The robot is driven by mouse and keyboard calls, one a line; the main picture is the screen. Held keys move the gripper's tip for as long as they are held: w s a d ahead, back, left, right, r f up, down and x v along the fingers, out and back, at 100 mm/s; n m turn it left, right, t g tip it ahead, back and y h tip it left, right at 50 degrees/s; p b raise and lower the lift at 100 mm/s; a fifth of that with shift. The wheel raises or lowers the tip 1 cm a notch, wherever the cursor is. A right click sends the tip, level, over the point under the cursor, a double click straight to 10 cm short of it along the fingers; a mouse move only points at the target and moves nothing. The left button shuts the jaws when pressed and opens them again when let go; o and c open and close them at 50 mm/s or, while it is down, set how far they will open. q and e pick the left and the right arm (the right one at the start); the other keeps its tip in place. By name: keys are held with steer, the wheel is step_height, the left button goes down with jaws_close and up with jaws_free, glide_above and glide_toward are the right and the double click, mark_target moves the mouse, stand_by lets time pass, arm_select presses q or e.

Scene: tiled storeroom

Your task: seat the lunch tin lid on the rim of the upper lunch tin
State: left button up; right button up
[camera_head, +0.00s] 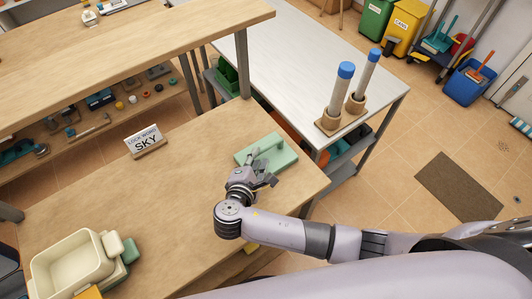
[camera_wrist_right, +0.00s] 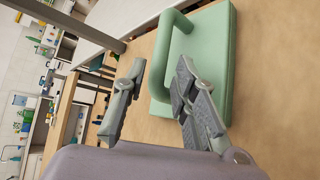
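The lunch tin lid (camera_head: 283,157), a flat green plate with a raised bar handle, lies on the wooden table near its right end. It also shows in the right wrist view (camera_wrist_right: 212,55). My right gripper (camera_head: 262,170) is open at the near side of the lid. In the right wrist view its fingers (camera_wrist_right: 161,78) are spread, with the near end of the handle appearing between them; contact cannot be told. The upper lunch tin (camera_head: 72,262), cream and open-topped, stands at the table's front left, with green parts beside and below it. My left gripper is not in view.
The table's middle is clear. A metal bench (camera_head: 285,50) behind on the right holds two blue-capped tubes (camera_head: 340,90) in a wooden stand. A raised wooden shelf (camera_head: 120,50) runs along the back left.

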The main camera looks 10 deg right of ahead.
mark_target(261, 152)
steer(key=shift+p+x, duration=0.65)
steer(key=shift+x, duration=2.05)
steer(key=shift+s+d, duration=0.1)
steer(key=shift+d, duration=0.05)
steer(key=shift+c, duration=0.3)
jaws_close()
